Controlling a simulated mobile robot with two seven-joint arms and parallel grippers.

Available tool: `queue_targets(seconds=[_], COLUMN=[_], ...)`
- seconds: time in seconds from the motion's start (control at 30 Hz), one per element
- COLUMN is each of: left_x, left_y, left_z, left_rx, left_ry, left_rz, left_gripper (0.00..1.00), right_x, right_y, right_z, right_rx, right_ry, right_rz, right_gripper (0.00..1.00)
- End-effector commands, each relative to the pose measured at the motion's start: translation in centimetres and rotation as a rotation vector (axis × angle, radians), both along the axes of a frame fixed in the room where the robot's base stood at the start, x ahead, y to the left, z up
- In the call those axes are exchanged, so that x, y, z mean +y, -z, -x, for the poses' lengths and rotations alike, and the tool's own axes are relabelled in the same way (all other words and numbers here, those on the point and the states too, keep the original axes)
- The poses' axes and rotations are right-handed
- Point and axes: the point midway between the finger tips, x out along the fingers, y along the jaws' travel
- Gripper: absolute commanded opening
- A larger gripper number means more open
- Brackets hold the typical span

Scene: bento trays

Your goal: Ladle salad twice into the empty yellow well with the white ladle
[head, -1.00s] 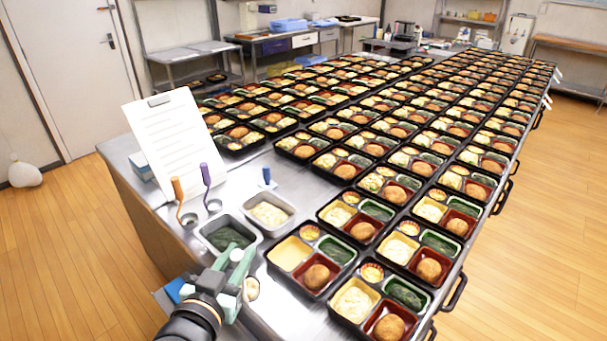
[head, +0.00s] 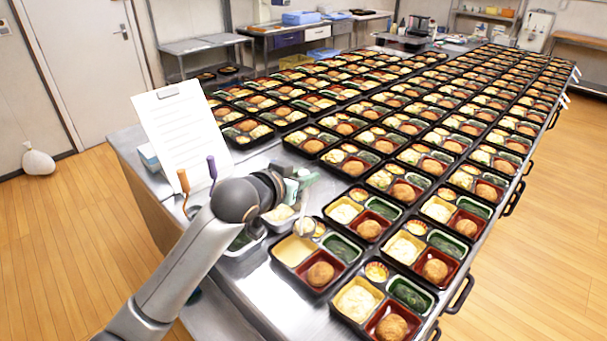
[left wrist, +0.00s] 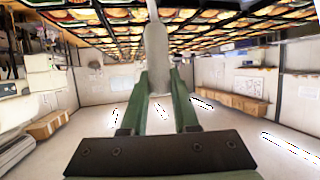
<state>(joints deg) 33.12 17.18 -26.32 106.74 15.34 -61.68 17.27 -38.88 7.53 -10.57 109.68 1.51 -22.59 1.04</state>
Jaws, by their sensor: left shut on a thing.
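My left gripper (head: 303,184) is shut on the handle of the white ladle (head: 305,226). The pale handle also shows between the green fingers in the left wrist view (left wrist: 157,50). The ladle hangs down over the nearest left bento tray, its bowl by the back edge of the empty yellow well (head: 291,252). What is in the bowl is too small to tell. The salad tub (head: 282,213), with pale contents, is just left of the ladle and partly hidden by my arm. My right gripper is not in view.
The bento tray (head: 318,290) holds a brown ball and greens in other wells. A tub of greens (head: 238,243) is partly behind my arm. Orange (head: 184,181) and purple (head: 212,167) handles stand near a clipboard sheet (head: 180,125). Filled trays cover the table's right side.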

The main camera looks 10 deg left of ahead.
Motion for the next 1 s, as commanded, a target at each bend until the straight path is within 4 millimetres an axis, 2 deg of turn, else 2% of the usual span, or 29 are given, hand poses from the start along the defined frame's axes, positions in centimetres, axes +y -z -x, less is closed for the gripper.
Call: queue_targets(seconds=[0.33, 1.0], left_x=[0.1, 6.0], left_y=[3.1, 4.6], left_z=[0.0, -0.3], left_rx=[0.001, 0.025], left_ry=[-0.001, -0.003], left_rz=[-0.001, 0.406], left_gripper=[0.0, 0.0], right_x=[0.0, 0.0], right_y=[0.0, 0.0], right_z=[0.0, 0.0], right_rx=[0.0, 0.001], right_ry=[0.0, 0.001], right_rz=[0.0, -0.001], right_gripper=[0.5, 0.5])
